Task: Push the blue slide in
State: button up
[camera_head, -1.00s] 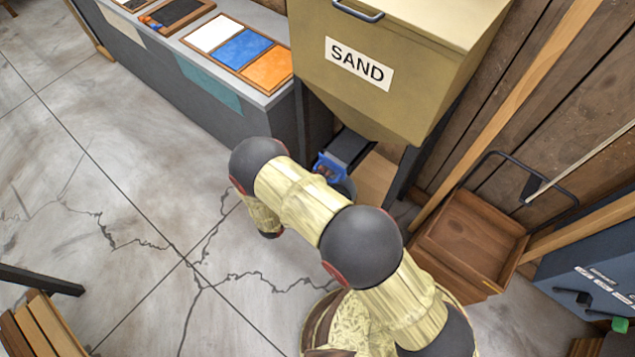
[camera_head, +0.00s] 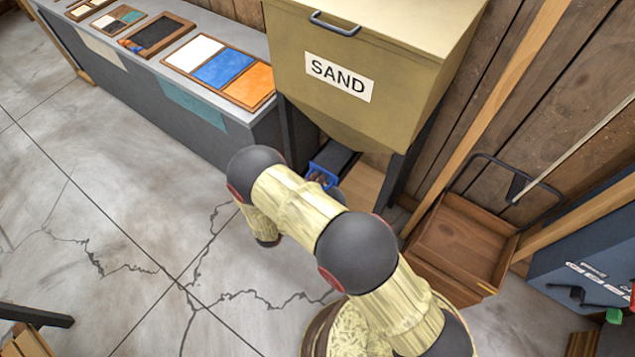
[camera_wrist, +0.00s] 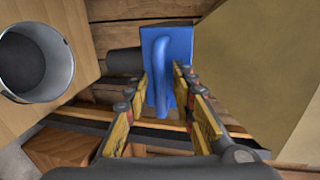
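The blue slide (camera_head: 323,173) shows under the tan hopper labelled SAND (camera_head: 365,35), at the end of a dark chute. My arm partly hides it in the head view. In the wrist view the slide is a blue plate with an upright bar handle (camera_wrist: 162,75), straight ahead. My gripper (camera_wrist: 161,88) is open, with one finger on each side of the handle. I see gaps between the fingers and the handle; whether the fingertips touch the plate I cannot tell. My gripper is mostly hidden behind my arm in the head view.
A grey counter (camera_head: 185,95) with coloured sample trays stands left of the hopper. A wooden cart (camera_head: 455,245) stands to the right, near a blue cabinet (camera_head: 590,255). A round metal container (camera_wrist: 35,65) is at left in the wrist view.

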jog(key=shift+s+a, duration=0.1)
jog(key=v, duration=1.1)
jog(key=shift+s+a, duration=0.2)
jog(key=shift+s, duration=0.15)
